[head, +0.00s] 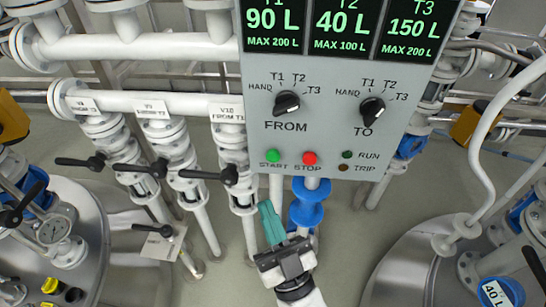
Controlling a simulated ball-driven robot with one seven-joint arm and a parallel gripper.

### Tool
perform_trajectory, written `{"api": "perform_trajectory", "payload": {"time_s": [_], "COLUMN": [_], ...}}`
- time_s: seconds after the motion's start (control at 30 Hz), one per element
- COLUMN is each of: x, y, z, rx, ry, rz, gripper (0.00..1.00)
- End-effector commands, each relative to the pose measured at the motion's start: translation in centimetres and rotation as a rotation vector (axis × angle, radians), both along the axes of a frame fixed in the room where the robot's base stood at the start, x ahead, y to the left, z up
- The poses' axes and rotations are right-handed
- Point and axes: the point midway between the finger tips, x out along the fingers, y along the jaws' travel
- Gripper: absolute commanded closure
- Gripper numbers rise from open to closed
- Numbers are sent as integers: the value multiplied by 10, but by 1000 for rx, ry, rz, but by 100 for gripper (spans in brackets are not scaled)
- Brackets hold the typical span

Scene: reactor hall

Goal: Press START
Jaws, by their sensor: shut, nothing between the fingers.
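The control panel (330,128) is a grey box at the top middle. Its green START button (272,155) sits at the lower left, with the red STOP button (309,158) just to its right. My gripper (267,208) has teal fingers, shut and empty, pointing up. The fingertips are below the START button in the picture, and a gap shows between them. The FROM knob (287,104) and the TO knob (372,111) are black selectors. Displays read T1 90 L, T2 40 L and T3 150 L.
The RUN lamp (347,154) and TRIP lamp (343,167) look dark. Valves with black handles, such as V10 (230,174), stand left of my gripper. A blue pipe fitting (307,205) is close on its right. A steel tank (425,265) is at the lower right.

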Motion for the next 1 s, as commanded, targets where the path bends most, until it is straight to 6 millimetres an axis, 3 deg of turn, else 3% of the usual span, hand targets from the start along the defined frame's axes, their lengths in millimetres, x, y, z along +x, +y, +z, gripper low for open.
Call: {"api": "perform_trajectory", "payload": {"time_s": [0.6,1.0], "x": [72,85], "y": [-3,-3], "z": [-2,0], "rx": [0,0], "ry": [-3,1], "rz": [-1,0], "gripper": [100,100]}}
